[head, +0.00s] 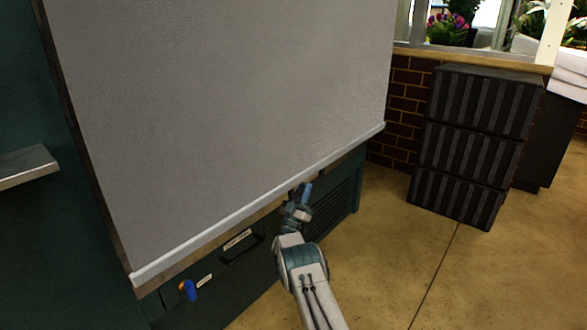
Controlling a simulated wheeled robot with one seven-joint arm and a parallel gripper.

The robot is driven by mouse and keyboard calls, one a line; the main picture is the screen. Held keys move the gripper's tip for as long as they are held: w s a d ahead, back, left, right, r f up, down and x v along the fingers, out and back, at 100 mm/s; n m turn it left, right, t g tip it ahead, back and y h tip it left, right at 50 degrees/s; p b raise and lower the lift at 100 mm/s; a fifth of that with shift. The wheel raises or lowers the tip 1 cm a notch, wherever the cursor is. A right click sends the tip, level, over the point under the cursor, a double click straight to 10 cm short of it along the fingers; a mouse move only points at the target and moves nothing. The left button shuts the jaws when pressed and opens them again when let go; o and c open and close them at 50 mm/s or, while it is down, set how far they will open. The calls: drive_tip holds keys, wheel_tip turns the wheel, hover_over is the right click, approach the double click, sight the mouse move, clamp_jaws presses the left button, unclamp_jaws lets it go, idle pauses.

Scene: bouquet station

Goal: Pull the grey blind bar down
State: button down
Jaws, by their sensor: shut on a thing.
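The grey blind bar (220,230) runs slantwise along the lower edge of the wide grey blind (220,110) in the head view. The blind is drawn down over the front of a dark green cabinet, and the bar hangs just above its lower front panel. My gripper (301,189) is at the bar, right of its middle, reaching up from below. It is shut on the bar. The fingertips are small and partly hidden, so the exact contact is hard to see.
The lower cabinet front has a dark handle (241,247), an orange and blue knob (188,290) and a vent grille (333,208). A metal shelf (25,166) juts out at left. Stacked black ribbed crates (466,145) stand at right. The floor (420,265) in front is clear.

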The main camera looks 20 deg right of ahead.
drive_tip(key=shift+d+f, duration=0.1)
drive_tip(key=shift+f, duration=1)
drive_tip(key=c, duration=1.3)
unclamp_jaws()
drive_tip(key=shift+d+f, duration=0.1)
drive_tip(key=shift+a, duration=0.25)
drive_tip(key=p+v, duration=0.3)
drive_tip(key=v, duration=1)
drive_tip(key=shift+s+f+p, duration=0.15)
drive_tip(key=shift+f+p, duration=0.05)
drive_tip(key=shift+p, duration=0.15)
